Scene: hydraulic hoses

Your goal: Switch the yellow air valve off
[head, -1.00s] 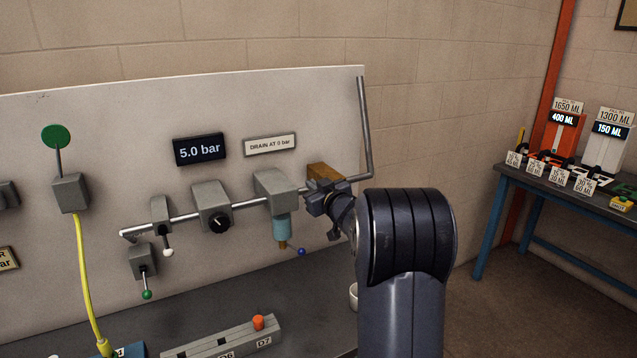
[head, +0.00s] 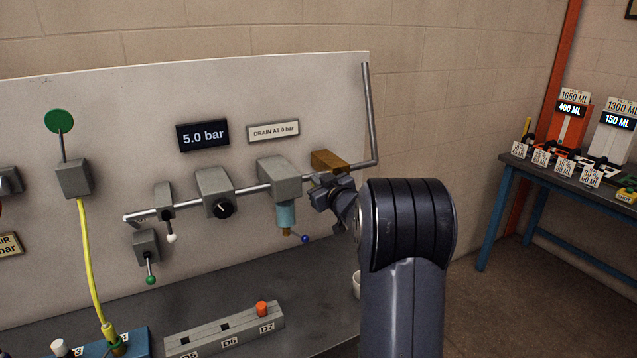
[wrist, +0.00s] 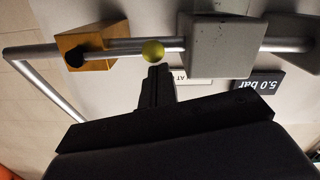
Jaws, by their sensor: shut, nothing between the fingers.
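The yellow air valve is a yellow-brown block (head: 328,160) near the right end of the pipe on the grey panel. In the wrist view its block (wrist: 90,42) is at upper left, with a dark pivot and a lever that appears to lie along the pipe. The lever ends in a yellow ball (wrist: 153,51). My gripper (wrist: 157,70) is shut and empty, its tip close to the ball; I cannot tell if they touch. In the head view my gripper (head: 335,195) is just below the block and hides the lever and ball.
A grey block with a blue-green bowl (head: 285,215) sits on the pipe left of the valve. A 5.0 bar display (head: 203,135) and a DRAIN AT 0 bar sign (head: 273,131) hang above. A bent pipe (head: 369,110) rises at the right. A dark bench lies below.

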